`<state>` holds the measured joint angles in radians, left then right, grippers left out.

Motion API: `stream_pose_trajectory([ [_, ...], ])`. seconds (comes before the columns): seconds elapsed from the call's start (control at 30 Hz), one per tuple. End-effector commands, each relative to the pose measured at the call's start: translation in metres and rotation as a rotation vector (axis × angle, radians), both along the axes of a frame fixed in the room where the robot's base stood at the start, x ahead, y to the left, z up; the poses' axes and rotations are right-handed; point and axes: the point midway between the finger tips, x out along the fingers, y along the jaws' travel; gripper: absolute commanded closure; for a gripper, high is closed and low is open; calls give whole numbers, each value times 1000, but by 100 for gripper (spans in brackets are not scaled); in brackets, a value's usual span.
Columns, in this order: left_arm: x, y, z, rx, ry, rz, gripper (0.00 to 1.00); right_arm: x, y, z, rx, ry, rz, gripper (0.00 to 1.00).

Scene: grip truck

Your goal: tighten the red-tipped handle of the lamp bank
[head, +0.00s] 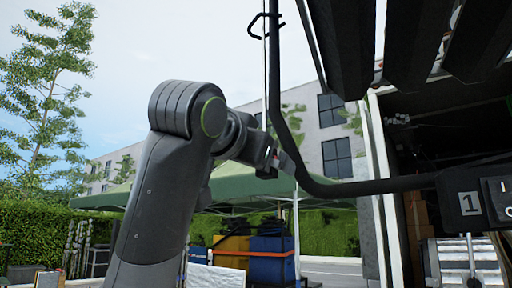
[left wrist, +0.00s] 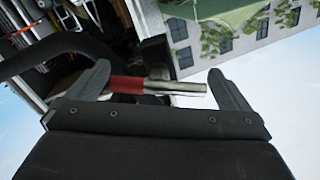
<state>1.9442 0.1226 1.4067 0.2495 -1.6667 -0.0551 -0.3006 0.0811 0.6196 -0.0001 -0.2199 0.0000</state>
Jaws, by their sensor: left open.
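The red-tipped handle (left wrist: 150,86) shows in the left wrist view as a short bar, red at its left part and bare metal at its right end. It lies across the gap between the two fingers of my left gripper (left wrist: 165,88), which is open. The red part is close to the left finger; I cannot tell whether they touch. In the head view my left gripper (head: 272,160) is beside the black bent tube of the lamp bank (head: 287,135), with a small bit of red at the fingers. The lamp bank's dark panels hang above right. My right gripper is not seen.
A black box marked 1 (head: 462,203) sits at the tube's right end. The open truck (head: 372,150) stands behind it. A green canopy (head: 240,190) with yellow and blue cases (head: 272,262) is farther back. Open air lies left of my arm.

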Motion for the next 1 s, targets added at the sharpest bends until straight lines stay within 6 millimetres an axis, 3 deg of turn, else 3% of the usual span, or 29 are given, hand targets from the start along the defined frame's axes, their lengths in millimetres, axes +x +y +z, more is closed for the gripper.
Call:
stream_pose_trajectory([
  [0.3, 2, -1, -1, 0, 0, 0, 0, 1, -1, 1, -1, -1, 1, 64],
  [0.63, 2, -1, 0, 0, 0, 0, 41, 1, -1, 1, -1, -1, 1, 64],
  [1.0, 2, 0, -1, 67, -29, 1, 41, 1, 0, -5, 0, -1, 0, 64],
])
